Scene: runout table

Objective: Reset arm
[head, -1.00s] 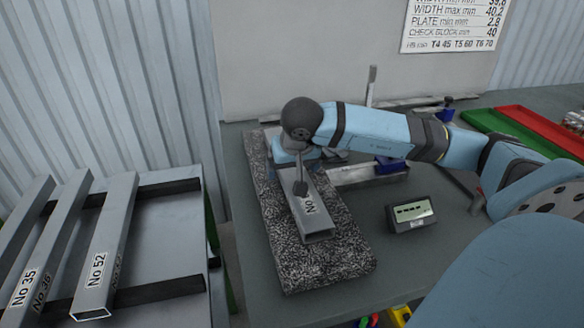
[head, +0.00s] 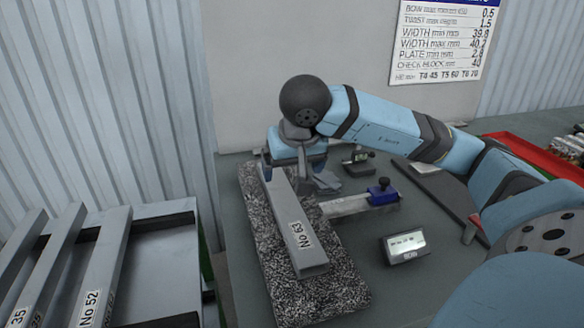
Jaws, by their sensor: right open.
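My right gripper (head: 297,174) hangs at the far end of a grey metal profile marked No 63 (head: 297,238). Its jaws are open, with one finger at the left side of the profile and the other to its right. I cannot tell whether either touches it. The profile lies lengthwise on a speckled granite slab (head: 340,283). My right arm reaches in from the right, above the bench. My left gripper is not in view.
A small display (head: 404,247), a metal piece with a blue clamp (head: 383,192) and a small dark gauge-like device (head: 358,160) are right of the slab. Several profiles, including No 52 (head: 101,270), lie on a rack at left. A red tray (head: 535,153) is at far right.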

